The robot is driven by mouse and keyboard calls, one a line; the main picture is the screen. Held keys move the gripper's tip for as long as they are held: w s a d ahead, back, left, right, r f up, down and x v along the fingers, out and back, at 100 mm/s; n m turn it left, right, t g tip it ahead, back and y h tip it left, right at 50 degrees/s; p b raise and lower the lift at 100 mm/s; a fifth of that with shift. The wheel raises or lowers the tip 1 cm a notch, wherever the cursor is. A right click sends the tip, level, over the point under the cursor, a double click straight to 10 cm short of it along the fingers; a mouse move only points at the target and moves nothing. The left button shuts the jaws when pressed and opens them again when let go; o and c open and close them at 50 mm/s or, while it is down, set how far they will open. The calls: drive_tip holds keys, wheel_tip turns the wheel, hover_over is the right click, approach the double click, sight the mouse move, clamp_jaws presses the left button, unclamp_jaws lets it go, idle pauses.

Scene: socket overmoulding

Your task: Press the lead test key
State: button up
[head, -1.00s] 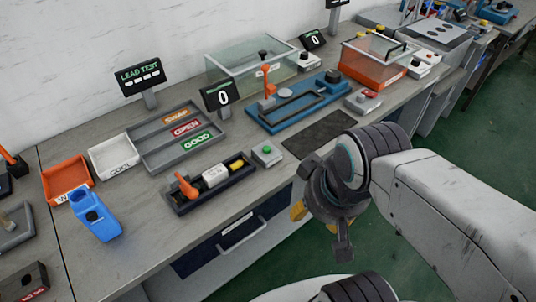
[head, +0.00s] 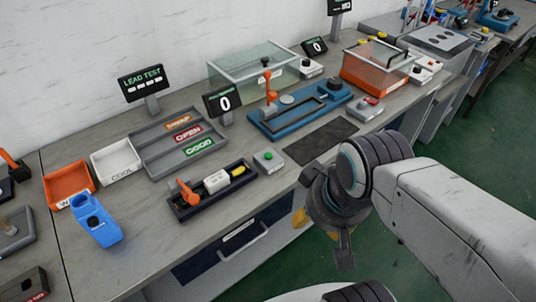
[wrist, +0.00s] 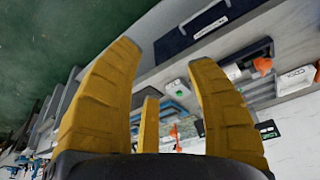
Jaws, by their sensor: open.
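A small grey box with a green button (head: 268,159), which looks like the test key, sits on the bench right of the dark test fixture. The fixture (head: 183,213) has an orange lever (head: 187,192) and holds a white block (head: 216,181) and a yellow part (head: 238,170). The LEAD TEST display (head: 142,82) stands behind, with several white dashes lit. My gripper (head: 318,228) hangs in front of the bench edge, right of the box and apart from it. In the wrist view its yellow fingers (wrist: 160,55) are spread and empty, with the fixture seen beyond.
A grey tray (head: 150,152) marked SWAP, OPEN and GOOD lies behind the fixture. A white COOL tray (head: 118,160), an orange tray (head: 68,184) and a blue holder (head: 98,222) stand left. A dark mat (head: 322,138) and blue press fixture (head: 300,112) lie right of the box.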

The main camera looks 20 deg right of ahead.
clamp_jaws()
idle(1.5)
